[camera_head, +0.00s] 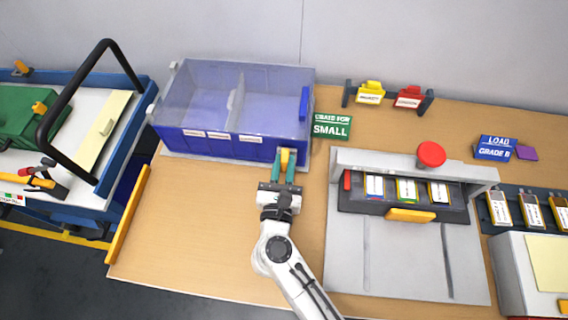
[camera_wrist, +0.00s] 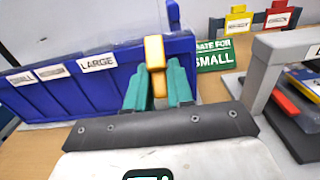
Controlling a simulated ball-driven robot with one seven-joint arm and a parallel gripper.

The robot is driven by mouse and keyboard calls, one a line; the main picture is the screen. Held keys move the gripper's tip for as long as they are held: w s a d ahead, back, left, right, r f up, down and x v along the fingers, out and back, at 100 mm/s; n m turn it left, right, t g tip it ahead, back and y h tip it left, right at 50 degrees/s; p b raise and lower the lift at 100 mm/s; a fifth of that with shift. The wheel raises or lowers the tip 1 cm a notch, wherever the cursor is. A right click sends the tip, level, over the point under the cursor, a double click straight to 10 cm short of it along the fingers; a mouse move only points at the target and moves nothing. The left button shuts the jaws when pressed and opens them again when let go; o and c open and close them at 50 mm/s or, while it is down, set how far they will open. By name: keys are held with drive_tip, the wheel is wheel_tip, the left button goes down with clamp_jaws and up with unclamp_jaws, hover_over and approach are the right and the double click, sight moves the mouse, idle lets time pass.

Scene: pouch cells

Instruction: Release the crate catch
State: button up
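The blue crate (camera_head: 215,143) stands at the back left of the bench under a clear lid that looks closed. Its yellow catch (camera_head: 285,157) is on the front wall near the right end; in the wrist view the catch (camera_wrist: 154,52) stands upright at the crate's top edge. My gripper (camera_head: 285,169) has its teal fingers on either side of the catch. In the wrist view the gripper (camera_wrist: 160,82) shows the catch's lower part between the fingers, with no clear gap. The fingers partly hide it.
A grey press fixture (camera_head: 345,240) with a red button (camera_head: 431,154) stands to the right. A green SMALL sign (camera_head: 332,127) is beside the crate. A cart (camera_head: 75,130) with a black handle is at the left. Bare bench lies in front of the crate.

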clamp_jaws()
drive_tip(key=f+b, duration=0.1)
drive_tip(key=b, duration=0.2)
drive_tip(key=shift+t, duration=0.3)
drive_tip(key=shift+s+f+t+b, duration=0.1)
drive_tip(key=shift+t+b, duration=0.2)
drive_tip(key=shift+b, duration=1.35)
drive_tip(key=shift+s+r, duration=0.1)
drive_tip(key=shift+r, duration=0.15)
